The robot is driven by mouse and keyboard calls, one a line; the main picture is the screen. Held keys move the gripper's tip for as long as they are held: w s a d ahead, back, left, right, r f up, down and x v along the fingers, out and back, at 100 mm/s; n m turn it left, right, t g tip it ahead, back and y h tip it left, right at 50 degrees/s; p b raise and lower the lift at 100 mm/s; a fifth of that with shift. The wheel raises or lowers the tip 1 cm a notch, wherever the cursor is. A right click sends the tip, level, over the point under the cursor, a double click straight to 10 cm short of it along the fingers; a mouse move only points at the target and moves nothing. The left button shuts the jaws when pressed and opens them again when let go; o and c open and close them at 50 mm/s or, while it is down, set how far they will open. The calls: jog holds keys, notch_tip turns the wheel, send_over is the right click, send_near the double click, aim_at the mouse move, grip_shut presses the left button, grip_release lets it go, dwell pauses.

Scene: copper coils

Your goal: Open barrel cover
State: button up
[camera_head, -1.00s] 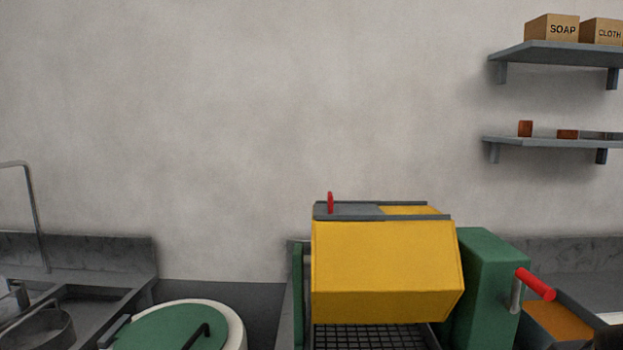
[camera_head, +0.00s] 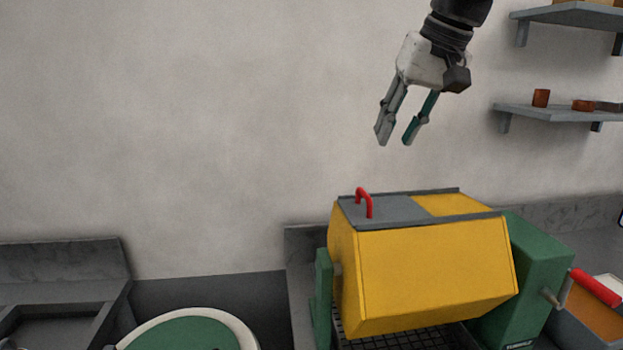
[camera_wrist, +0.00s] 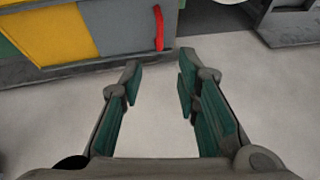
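The yellow barrel (camera_head: 430,275) lies in a green-sided stand. On its top is a flat grey cover (camera_head: 395,210) with a red handle (camera_head: 366,202) near its left end. The cover lies between two dark rails, with a yellow area of the barrel top to its right. My gripper (camera_head: 394,142) is open and empty, in the air above the barrel. In the wrist view, yellow barrel panel, grey cover (camera_wrist: 125,25) and red handle (camera_wrist: 159,27) show at the upper left, beyond and apart from the fingers (camera_wrist: 158,72).
A green box with a red-gripped crank (camera_head: 595,288) stands right of the barrel, beside an orange-filled tray (camera_head: 597,318). A round green-topped vessel (camera_head: 185,335) stands at lower left, near a grey sink (camera_head: 65,325). Wall shelves (camera_head: 560,113) are at the right. The air left of my gripper is clear.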

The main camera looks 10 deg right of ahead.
jog(key=x, duration=1.3)
jog(key=shift+a+f+p, duration=0.1)
jog(key=shift+f+p, duration=0.05)
jog(key=shift+p, duration=0.2)
grip_shut()
